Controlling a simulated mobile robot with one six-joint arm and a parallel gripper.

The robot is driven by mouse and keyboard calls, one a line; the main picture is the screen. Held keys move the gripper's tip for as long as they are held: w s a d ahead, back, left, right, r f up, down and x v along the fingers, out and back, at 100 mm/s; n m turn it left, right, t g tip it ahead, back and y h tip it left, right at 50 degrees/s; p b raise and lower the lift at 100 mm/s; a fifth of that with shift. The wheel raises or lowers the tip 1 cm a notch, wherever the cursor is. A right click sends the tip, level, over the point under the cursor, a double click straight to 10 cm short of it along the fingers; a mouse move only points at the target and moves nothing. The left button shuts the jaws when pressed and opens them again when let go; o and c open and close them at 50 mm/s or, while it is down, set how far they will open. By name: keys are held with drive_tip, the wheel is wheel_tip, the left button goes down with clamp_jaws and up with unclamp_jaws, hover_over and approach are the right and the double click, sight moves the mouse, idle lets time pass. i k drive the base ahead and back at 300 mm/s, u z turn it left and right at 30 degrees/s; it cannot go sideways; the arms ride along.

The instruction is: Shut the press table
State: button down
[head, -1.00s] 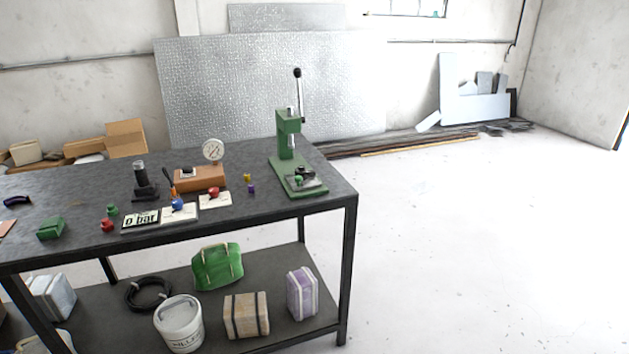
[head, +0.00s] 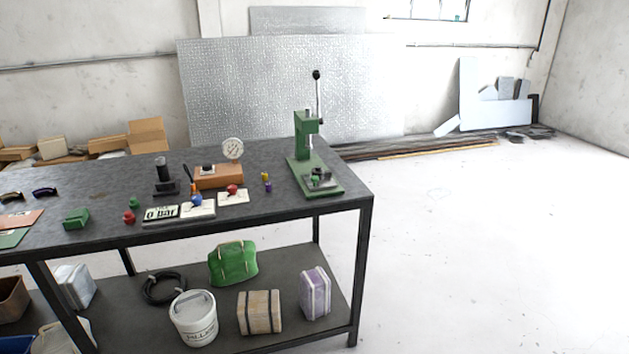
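A green arbor press (head: 307,150) stands at the right end of the dark workbench (head: 110,185). Its lever, with a black knob, points up. At its base is a small press table (head: 319,180) carrying dark and green parts; whether it is slid out or in is too small to tell. My gripper is not in view.
On the bench are a dial gauge (head: 232,150) on an orange-brown block, a black stand (head: 165,178), a "0 bar" sign (head: 161,213), white cards with coloured knobs, and a green block (head: 76,218). The lower shelf holds a bucket (head: 193,318) and cases. The floor at right (head: 470,250) is clear.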

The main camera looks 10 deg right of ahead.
sight(314, 180)
drive_tip(key=u, duration=0.7)
drive_tip(key=i, duration=0.85)
drive_tip(key=u, duration=0.15)
drive_tip(key=k, duration=0.5)
drive_tip(key=u, duration=0.05)
